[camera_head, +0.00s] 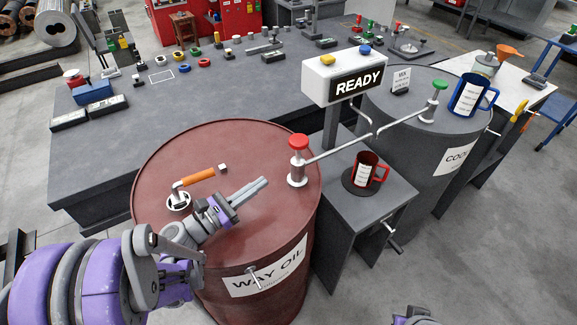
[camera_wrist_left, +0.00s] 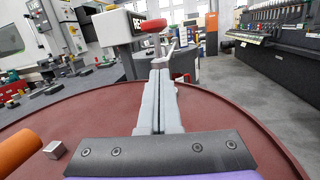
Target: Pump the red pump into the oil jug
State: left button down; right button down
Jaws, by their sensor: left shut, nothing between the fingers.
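The red pump (camera_head: 298,143) stands on the right side of the red WAY OIL barrel (camera_head: 222,140), its red knob up on a grey post. Its spout pipe reaches right, over the stand. A red jug with a white label (camera_head: 363,174), seemingly the oil jug, sits upright on a round dark pad beneath the spout area. My left gripper (camera_head: 265,182) is shut and empty above the barrel top, left of the pump and apart from it. In the left wrist view the fingers (camera_wrist_left: 163,70) point toward the red knob (camera_wrist_left: 153,25). My right gripper's fingers are not visible.
A READY display box (camera_head: 342,78) stands behind the spouts. A green-knobbed pump (camera_head: 434,97) and a blue jug (camera_head: 470,97) are on the grey barrel at right. An orange-handled fitting (camera_head: 197,178) and a small metal cube (camera_head: 223,168) are on the red barrel.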

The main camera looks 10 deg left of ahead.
pick_arm(q)
jog(key=shift+s+a+r+n+t, duration=0.2)
jog(key=shift+s+a+n+t, duration=0.1)
jog(key=shift+n+t, duration=0.15)
jog(key=p, duration=0.2)
send_near(298, 151)
jog(key=f+x, duration=0.1)
jog(key=x, duration=0.5)
jog(key=shift+a+f, duration=0.1)
jog(key=shift+a, duration=0.15)
